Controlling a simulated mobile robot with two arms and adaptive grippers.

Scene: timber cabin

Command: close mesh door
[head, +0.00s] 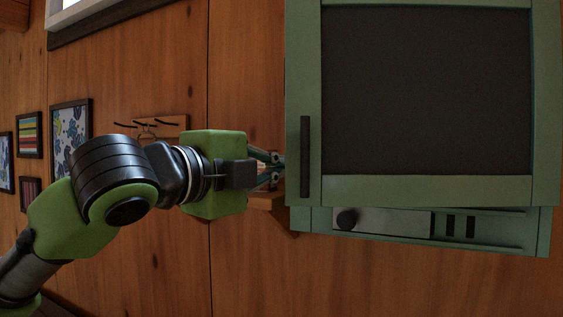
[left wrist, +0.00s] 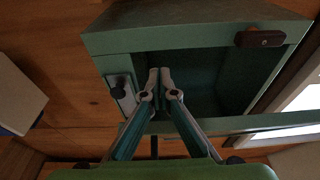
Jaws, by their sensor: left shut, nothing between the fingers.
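The mesh door (head: 425,190) is a green frame around a dark mesh panel, with a dark upright handle (head: 305,157) near its left edge. It stands ajar in front of the green cabinet (head: 480,240). In the left wrist view the door (left wrist: 165,38) and its handle (left wrist: 260,38) show at the top, with the dark cabinet interior below. My left gripper (head: 281,168) is shut and empty at the door's left edge; its tips (left wrist: 160,75) show before the opening. I cannot tell whether they touch the door. My right gripper is not in view.
A control panel with a round knob (head: 347,219) is below the door. A small wooden shelf (head: 268,200) juts out beside the cabinet. Wall hooks (head: 165,125) and framed pictures (head: 71,128) are on the timber wall at left.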

